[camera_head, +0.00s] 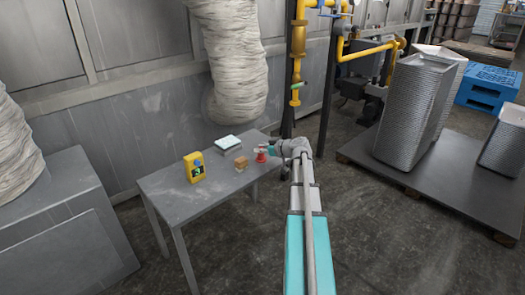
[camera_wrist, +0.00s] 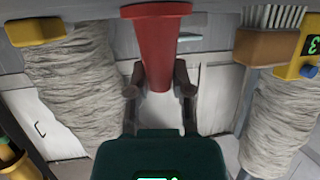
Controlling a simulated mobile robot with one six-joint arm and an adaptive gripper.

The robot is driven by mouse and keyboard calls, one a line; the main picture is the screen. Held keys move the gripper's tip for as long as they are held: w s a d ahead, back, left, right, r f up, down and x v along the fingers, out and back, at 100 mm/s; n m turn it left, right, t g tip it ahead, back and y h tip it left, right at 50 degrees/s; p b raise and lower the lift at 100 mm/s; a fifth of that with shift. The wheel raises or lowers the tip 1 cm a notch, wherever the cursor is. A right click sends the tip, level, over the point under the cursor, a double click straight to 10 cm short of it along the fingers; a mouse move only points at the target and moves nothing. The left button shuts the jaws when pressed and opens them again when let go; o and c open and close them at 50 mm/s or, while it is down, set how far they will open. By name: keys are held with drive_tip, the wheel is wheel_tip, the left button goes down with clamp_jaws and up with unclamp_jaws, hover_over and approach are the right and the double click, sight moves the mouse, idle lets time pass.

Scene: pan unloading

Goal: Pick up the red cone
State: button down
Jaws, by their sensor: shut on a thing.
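The red cone (camera_head: 261,157) is at the right end of the grey table (camera_head: 160,181) in the head view, beside my gripper (camera_head: 271,151). In the wrist view the red cone (camera_wrist: 157,50) fills the upper middle, its wide flange at the top edge. The dark fingers of my gripper (camera_wrist: 160,84) lie on both sides of the cone's narrower part and are shut on it. I cannot tell whether the cone's base still touches the table.
A brown brush (camera_head: 240,163) lies left of the cone. A yellow device (camera_head: 194,167) stands farther left, and a pale flat box (camera_head: 227,143) lies behind. A wrapped duct (camera_head: 235,60) hangs behind the table. Stacked trays (camera_head: 415,105) stand on the right.

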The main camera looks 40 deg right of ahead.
drive_tip(key=shift+r+p, duration=1.25)
drive_tip(key=shift+r, duration=0.1)
drive_tip(key=s+d+r+p, duration=0.8)
drive_tip(key=s+r+p, duration=0.2)
drive_tip(key=s, duration=0.1)
drive_tip(key=shift+s, duration=0.3)
drive_tip(key=shift+r, duration=0.1)
drive_tip(key=shift+a, duration=0.1)
